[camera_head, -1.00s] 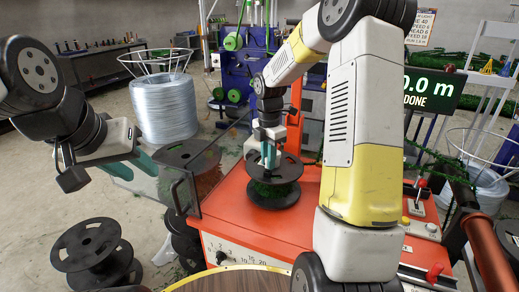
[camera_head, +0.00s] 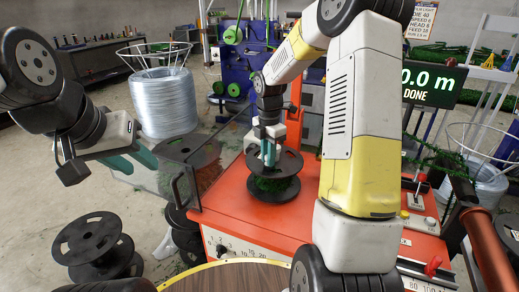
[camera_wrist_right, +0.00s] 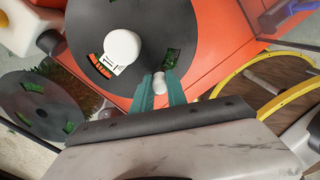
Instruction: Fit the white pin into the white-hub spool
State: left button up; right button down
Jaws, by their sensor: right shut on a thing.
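The white-hub spool (camera_head: 273,184), black with green wire wound on it, lies flat on the red machine top. In the right wrist view its upper flange (camera_wrist_right: 95,25) has a round white hub (camera_wrist_right: 122,46), green-showing slots and an orange label. My right gripper (camera_head: 269,157), with teal fingers, points down over the spool and is shut on the white pin (camera_wrist_right: 160,84). The pin shows between the fingertips, beside the hub and over the flange's edge area; its lower end is hidden. My left gripper (camera_head: 132,160) is open and empty, off to the left.
A wire guard frame (camera_head: 185,188) stands at the machine's left edge. Empty black spools (camera_head: 93,240) sit at lower left. A round wooden top with a yellow rim (camera_head: 230,263) is at the front. A second spool (camera_wrist_right: 40,105) shows at left in the wrist view.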

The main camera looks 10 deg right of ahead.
jog(key=shift+f, duration=0.1)
jog(key=c, duration=1.3)
grip_release()
jog(key=shift+o, duration=0.2)
notch_tip(320, 180, up, 7)
jog(key=shift+r, duration=0.35)
